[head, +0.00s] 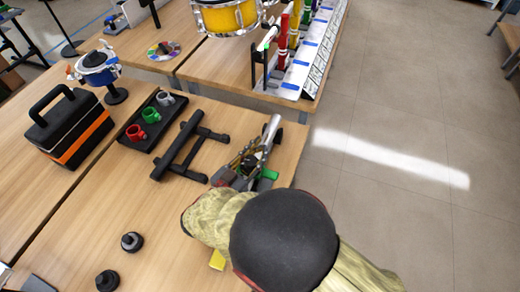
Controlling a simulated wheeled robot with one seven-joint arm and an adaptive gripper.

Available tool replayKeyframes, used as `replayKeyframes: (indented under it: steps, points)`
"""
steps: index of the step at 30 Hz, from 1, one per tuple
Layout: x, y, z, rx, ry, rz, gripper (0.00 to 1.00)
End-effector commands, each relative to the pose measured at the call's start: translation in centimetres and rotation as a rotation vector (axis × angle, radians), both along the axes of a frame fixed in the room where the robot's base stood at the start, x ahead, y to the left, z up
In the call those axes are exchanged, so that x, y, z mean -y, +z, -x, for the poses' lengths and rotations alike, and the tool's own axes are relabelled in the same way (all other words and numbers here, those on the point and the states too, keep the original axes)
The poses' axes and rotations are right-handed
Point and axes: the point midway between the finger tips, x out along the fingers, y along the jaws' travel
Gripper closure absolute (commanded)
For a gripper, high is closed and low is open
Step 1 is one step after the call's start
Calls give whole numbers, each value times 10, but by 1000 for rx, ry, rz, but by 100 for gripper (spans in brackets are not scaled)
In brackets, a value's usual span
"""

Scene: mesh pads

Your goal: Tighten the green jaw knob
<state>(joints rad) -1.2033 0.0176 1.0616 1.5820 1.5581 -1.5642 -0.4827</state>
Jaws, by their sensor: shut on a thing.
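The green jaw knob (269,174) shows as a small green piece at the right edge of the wooden table, just beyond my arm. It belongs with a grey and black clamp-like device (271,130), whose light tube points away toward the table's far right corner. My gripper (252,164) is at this device, reaching in from the near side. It is shut on the green jaw knob, though the fingertips are small and crowded among metal parts. My padded forearm hides the gripper's near side and part of the device.
A black frame (178,145) lies left of the device. A dark tray (163,126) holds red, green and grey cups. A black and orange toolbox (84,136) stands farther left. Two black knobs (132,241) lie at the near left. Open floor (390,150) is at right.

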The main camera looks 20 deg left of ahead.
Motion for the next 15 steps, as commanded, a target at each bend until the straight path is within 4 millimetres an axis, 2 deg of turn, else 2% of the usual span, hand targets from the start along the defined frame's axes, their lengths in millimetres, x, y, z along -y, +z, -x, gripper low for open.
replayKeyframes:
  steps: [15]
  points:
    - [6, 0, 2, 0, -140, 0, 100]
